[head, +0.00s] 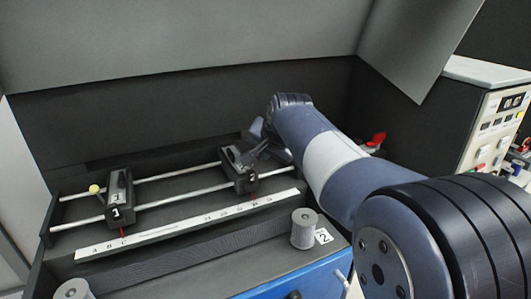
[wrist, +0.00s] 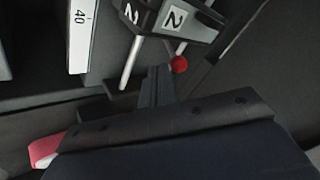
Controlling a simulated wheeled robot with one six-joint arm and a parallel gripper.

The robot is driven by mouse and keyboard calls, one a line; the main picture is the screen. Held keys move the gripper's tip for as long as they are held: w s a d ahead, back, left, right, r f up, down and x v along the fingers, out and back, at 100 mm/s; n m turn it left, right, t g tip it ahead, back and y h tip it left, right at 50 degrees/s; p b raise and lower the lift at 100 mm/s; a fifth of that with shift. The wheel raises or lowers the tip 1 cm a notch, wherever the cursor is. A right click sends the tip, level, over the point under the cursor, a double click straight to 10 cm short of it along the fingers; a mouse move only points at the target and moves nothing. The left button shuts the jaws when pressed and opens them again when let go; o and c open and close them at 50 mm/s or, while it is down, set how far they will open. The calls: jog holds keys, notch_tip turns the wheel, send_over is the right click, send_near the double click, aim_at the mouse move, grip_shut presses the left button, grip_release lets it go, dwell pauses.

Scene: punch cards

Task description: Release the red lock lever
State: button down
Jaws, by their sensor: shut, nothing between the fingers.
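A red ball knob (wrist: 179,64) shows in the wrist view beside the dark block marked 2 (wrist: 172,16). I take it to be the end of the red lock lever; its stem is mostly hidden. In the head view, block 2 (head: 236,168) sits on two rails at the right, and the knob is not clearly visible there. My gripper (head: 262,150) is at the right side of block 2. In the wrist view, its shut, empty fingers (wrist: 158,72) point toward the block, just left of the knob. Whether they touch the knob or block, I cannot tell.
Block 1 (head: 119,194) with a yellow knob (head: 95,188) sits left on the same rails. A white scale strip (head: 180,225) and a grey roller (head: 304,227) lie in front. A red part (head: 376,140) shows beyond my arm. A dark wall stands behind.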

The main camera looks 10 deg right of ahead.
jog(key=shift+w+r+p, duration=0.15)
jog(key=shift+r+p, duration=0.05)
jog(key=shift+p, duration=0.45)
jog(key=shift+w+a+r+g+p, duration=0.1)
jog(key=shift+w+r+g+p, duration=0.1)
jog(key=shift+g+p, duration=0.5)
jog(key=g+p, duration=0.1)
jog(key=p, duration=0.2)
jog(key=w+r+p, duration=0.1)
jog(key=p, duration=0.2)
jog(key=shift+w+a+r+g+h, duration=0.15)
jog(key=shift+w+g+h, duration=0.15)
jog(key=shift+g, duration=0.1)
jog(key=w+p, duration=0.2)
jog(key=p, duration=0.1)
jog(key=shift+w+a+r, duration=0.1)
jog(key=shift+w+a, duration=0.15)
jog(key=shift+w, duration=0.05)
jog(key=shift+r, duration=0.2)
